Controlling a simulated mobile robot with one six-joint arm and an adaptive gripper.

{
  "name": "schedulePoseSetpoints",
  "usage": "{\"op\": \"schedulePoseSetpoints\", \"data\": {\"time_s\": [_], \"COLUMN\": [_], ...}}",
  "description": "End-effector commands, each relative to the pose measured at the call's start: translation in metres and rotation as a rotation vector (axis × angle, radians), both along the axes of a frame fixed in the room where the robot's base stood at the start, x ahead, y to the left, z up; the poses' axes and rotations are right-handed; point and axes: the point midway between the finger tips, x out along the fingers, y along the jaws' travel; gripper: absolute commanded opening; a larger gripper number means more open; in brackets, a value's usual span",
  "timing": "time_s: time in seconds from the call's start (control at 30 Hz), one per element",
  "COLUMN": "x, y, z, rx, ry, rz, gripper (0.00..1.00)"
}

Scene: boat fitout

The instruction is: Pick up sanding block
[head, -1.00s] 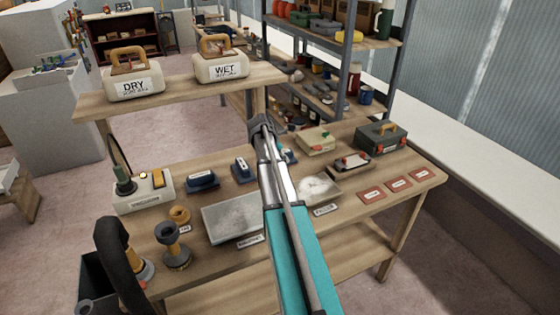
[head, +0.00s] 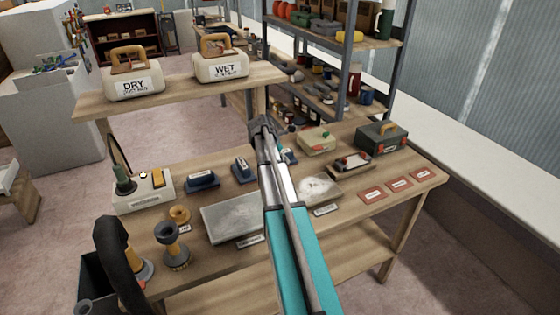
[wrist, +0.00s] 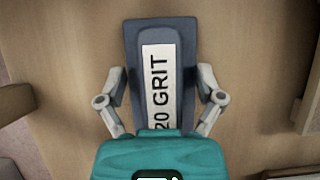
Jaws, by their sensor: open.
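A dark blue-grey sanding block (wrist: 164,45) with a white label, readable as "20 GRIT" with its start cut off, lies on the wooden bench in the wrist view. My gripper (wrist: 161,78) is open, with one finger on each side of the block and small gaps between. The teal body of my gripper hides the block's near end. In the head view, two similar blue sanding blocks stand on the bench, one at left (head: 202,181) and one at right (head: 243,170). A third blue piece (head: 289,156) shows just right of my arm, which hides most of it and my fingers.
The bench (head: 345,211) also holds a metal plate (head: 228,220), a beige box (head: 316,142), a green toolbox (head: 381,136) and red cards. A raised shelf (head: 180,92) with DRY and WET jugs stands behind at left. A tall rack (head: 347,60) stands behind.

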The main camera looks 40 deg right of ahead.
Motion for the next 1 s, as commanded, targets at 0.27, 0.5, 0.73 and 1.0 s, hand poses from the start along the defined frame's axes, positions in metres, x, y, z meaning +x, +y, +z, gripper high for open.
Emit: {"op": "schedulePoseSetpoints", "data": {"time_s": [0.27,0.5,0.73,1.0], "x": [-0.0003,-0.0003,0.0003,0.0], "y": [-0.0001,-0.0002,-0.0005,-0.0003], "z": [0.0,-0.0003,-0.0011,-0.0019], "rx": [0.0,0.001,0.002,0.005], "ry": [0.0,-0.001,-0.003,-0.003], "rz": [0.0,-0.001,-0.001,-0.003], "gripper": [0.75,0.3,0.0,0.0]}}
